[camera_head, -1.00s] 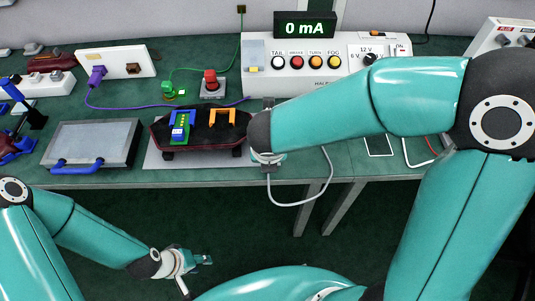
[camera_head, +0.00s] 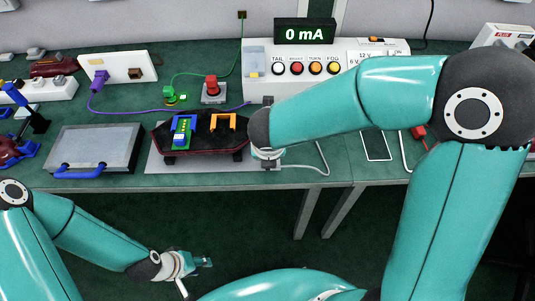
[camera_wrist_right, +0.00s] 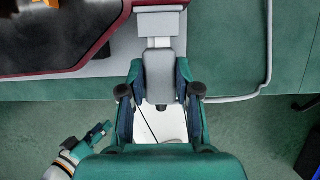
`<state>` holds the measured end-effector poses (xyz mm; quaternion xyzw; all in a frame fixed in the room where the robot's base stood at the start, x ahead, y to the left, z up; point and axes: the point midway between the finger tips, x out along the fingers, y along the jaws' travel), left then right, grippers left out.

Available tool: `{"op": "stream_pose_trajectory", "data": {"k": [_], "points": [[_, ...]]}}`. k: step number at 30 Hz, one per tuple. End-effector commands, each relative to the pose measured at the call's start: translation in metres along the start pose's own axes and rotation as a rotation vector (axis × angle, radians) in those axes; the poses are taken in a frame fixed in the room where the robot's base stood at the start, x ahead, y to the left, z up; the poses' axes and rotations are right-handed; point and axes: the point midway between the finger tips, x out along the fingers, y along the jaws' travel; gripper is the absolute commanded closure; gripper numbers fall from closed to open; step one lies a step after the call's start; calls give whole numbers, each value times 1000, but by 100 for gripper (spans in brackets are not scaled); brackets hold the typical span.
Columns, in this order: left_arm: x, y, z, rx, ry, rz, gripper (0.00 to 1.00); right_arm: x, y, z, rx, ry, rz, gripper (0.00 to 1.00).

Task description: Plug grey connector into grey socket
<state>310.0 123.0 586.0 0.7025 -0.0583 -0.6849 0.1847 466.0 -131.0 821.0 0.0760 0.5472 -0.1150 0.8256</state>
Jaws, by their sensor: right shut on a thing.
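The grey connector (camera_wrist_right: 159,75) is a rounded grey block in the right wrist view, in line with a pale grey block, apparently the grey socket (camera_wrist_right: 159,22), beside the dark red tail lamp (camera_wrist_right: 88,62). A narrower pale piece lies between them. I cannot tell how far the connector is in. My right gripper (camera_wrist_right: 160,98) is shut on the connector, its fingers on both sides. In the head view my right arm hides the gripper and connector. My left gripper (camera_head: 204,262) appears open and empty, low in front of the bench, away from the lamp.
The lamp lies on a grey mat (camera_head: 155,163) near the bench's front edge. A pale cable (camera_head: 322,157) lies right of it. A blue-handled case (camera_head: 95,148) is to the left. Behind stand a red button (camera_head: 212,87) and the test box (camera_head: 265,85), whose display reads 0 mA.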

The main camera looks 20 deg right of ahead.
Motion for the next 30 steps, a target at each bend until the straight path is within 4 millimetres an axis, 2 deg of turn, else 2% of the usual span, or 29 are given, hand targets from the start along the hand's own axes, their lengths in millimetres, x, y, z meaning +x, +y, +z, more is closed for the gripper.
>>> {"op": "stream_pose_trajectory", "data": {"k": [7,24,25,30], "points": [[-4,1,0,0,0,0,60,2,0,7,1,0,-1,100],[-3,1,0,0,0,0,60,3,0,8,0,-1,-1,100],[-3,1,0,0,0,0,60,3,0,8,0,-1,-1,64],[-3,1,0,0,0,0,60,3,0,8,0,-1,-1,38]]}}
